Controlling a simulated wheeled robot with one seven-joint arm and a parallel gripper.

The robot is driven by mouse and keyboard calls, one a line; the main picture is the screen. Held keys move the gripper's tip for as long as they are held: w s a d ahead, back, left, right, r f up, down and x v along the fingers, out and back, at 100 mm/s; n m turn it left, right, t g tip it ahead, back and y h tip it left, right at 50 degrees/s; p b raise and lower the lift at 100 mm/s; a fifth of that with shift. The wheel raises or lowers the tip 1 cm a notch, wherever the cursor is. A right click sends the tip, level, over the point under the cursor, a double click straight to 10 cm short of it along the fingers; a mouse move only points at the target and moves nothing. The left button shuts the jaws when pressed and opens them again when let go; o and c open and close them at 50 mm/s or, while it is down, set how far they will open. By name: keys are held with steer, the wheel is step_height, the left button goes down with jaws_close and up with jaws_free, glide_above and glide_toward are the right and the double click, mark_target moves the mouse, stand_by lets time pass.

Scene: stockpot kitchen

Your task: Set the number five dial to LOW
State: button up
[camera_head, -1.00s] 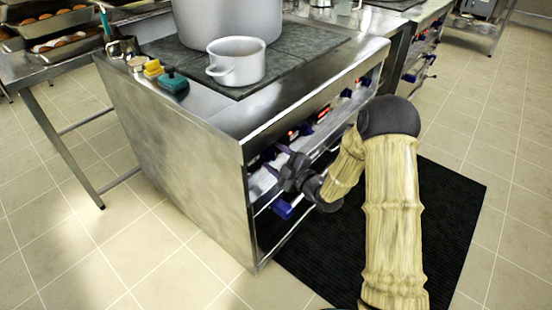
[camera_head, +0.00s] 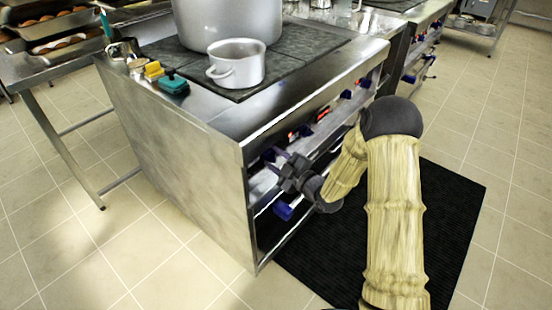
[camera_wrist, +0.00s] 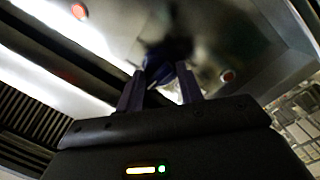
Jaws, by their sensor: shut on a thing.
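My gripper (camera_head: 281,163) is at the front panel of the steel stove, near its left end. In the wrist view my gripper (camera_wrist: 160,88) has its two dark fingers on either side of a dark blue dial (camera_wrist: 167,70), closed on it. The dial's far part is dark and blurred, and I cannot read any number or setting on it. More blue dials with red lights sit along the panel to the right, such as one dial (camera_head: 305,131) and another dial (camera_head: 346,95).
A lower blue handle (camera_head: 283,211) sticks out below my gripper. A small white pot (camera_head: 237,63) and a large stockpot (camera_head: 228,20) stand on the stove top (camera_head: 300,77). A black mat (camera_head: 455,205) lies on the tiled floor.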

steer(key=m+p, duration=0.2)
steer(key=m, duration=0.2)
steer(key=shift+r+m+g, duration=0.15)
steer(key=shift+m+g, duration=0.15)
steer(key=shift+m, duration=0.1)
steer(key=m+p, duration=0.3)
steer(key=m, duration=0.1)
steer(key=shift+d+g, duration=0.1)
steer(key=shift+g, duration=0.3)
steer(key=m+p, duration=0.3)
steer(key=m, duration=0.2)
steer(key=shift+w+g, duration=0.1)
steer(key=shift+g, duration=0.3)
steer(key=shift+m+g+y+p, duration=0.45)
steer(key=shift+m+p, duration=0.75)
steer(key=shift+m, duration=1)
steer(key=shift+w, duration=0.1)
steer(key=o, duration=1)
steer(key=shift+d, duration=0.15)
steer(key=v, duration=1.7)
steer(key=shift+d+p, duration=0.1)
steer(key=shift+p, duration=0.25)
